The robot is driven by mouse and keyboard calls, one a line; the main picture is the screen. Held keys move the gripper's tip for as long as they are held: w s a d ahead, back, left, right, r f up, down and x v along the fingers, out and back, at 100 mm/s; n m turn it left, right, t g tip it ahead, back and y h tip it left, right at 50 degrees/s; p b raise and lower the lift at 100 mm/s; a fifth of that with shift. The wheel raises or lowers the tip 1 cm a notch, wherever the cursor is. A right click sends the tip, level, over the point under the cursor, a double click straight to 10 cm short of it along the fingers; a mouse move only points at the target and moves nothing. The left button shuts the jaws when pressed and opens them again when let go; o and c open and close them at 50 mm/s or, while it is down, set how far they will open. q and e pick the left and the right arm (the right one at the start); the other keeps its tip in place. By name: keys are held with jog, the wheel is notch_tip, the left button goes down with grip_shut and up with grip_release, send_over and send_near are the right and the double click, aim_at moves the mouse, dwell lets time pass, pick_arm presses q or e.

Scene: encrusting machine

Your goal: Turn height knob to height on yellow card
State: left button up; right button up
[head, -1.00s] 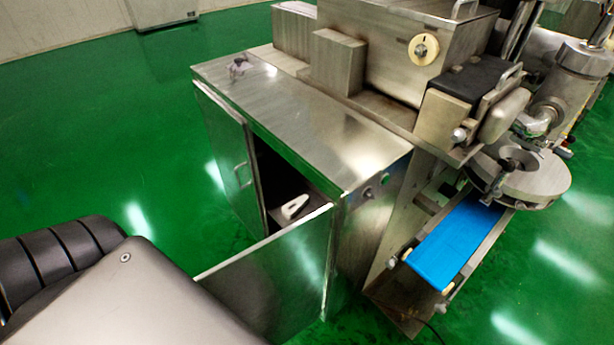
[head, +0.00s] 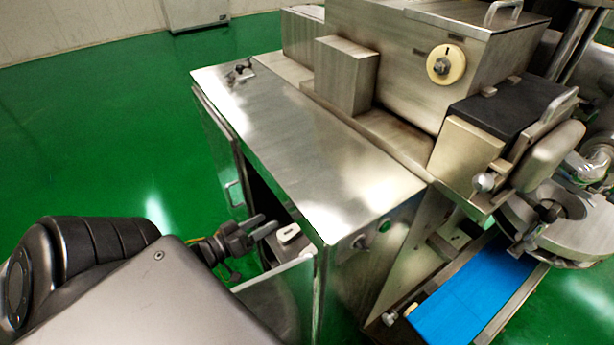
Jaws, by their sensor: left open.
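A round cream dial (head: 446,65) with a dark centre is on the steel upper housing; I cannot tell whether it is the height knob. No yellow card can be made out. A pale part (head: 288,233) with a dark slot shows inside the open cabinet. My left gripper (head: 267,223) is dark and open, with its fingers pointing right at the cabinet opening, just left of the pale part. I see no contact between them. My right gripper is not in view.
The steel cabinet top (head: 310,150) is mostly bare, with a small fitting (head: 240,69) at its back left corner. An open cabinet door (head: 275,300) stands below my left gripper. A blue conveyor belt (head: 470,295) lies at the right. Green floor is clear on the left.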

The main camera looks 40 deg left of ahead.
pick_arm(q)
jog(key=w+d+r+p, duration=0.2)
jog(key=w+d, duration=0.1)
jog(key=w, duration=0.7)
jog(key=shift+w+d+r+t+h, duration=0.15)
jog(key=shift+w+r+t+h, duration=0.1)
jog(key=shift+r+t+h, duration=0.1)
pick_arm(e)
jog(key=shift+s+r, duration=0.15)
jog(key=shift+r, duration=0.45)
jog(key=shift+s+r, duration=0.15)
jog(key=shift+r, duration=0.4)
pick_arm(q)
jog(key=c, duration=1)
